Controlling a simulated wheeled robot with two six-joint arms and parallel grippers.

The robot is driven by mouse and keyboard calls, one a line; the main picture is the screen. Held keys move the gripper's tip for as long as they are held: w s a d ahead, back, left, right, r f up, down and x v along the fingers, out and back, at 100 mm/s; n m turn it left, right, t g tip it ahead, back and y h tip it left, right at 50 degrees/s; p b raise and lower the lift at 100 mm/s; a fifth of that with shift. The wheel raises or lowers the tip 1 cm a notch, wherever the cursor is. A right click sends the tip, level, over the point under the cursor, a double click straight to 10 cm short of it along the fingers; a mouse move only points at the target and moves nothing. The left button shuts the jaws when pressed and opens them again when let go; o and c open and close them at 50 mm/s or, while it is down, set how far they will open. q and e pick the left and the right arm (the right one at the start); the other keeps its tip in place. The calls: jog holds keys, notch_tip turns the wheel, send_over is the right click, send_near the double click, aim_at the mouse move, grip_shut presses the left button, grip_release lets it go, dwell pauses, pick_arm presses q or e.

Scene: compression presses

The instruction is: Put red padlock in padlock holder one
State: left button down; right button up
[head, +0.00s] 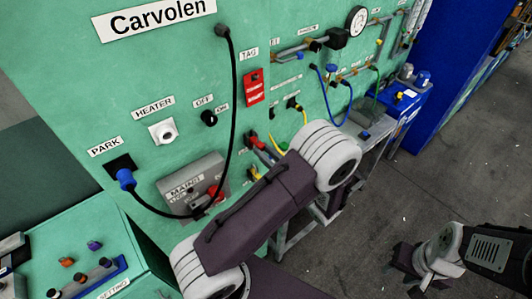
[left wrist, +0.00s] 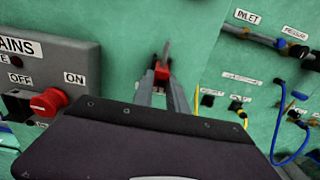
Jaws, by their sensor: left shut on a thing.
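My left gripper (left wrist: 166,98) is shut on a small red piece, which looks like the red padlock (left wrist: 162,70), at its fingertips in front of the green panel. A thin grey part stands up above the red body. In the head view, the red piece (head: 258,147) shows beside my large arm link, which hides much of the gripper. Whether the padlock touches the panel or a holder there cannot be told. No label for padlock holder one is readable. My right gripper (head: 412,268) is at the lower right over the floor, away from the panel; its opening is unclear.
The mains box (head: 195,182), with a red knob (left wrist: 48,102), is left of the left gripper. A red tag (head: 254,88) hangs above. A black cable (head: 234,110) loops down the panel. Hoses and a gauge (head: 357,22) lie right. The floor (head: 400,190) at right is clear.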

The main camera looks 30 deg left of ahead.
pick_arm(q)
jog(key=shift+x, duration=1.05)
jog(key=c, duration=1.3)
grip_release()
jog(key=shift+o, duration=0.2)
jog(key=shift+d+f+b, duration=0.1)
jog(key=shift+d+b, duration=0.2)
jog(key=b+v, duration=0.3)
jog(key=v, duration=0.5)
jog(key=shift+s+d+b, duration=0.2)
jog(key=shift+b, duration=0.2)
jog(key=shift+a, duration=0.1)
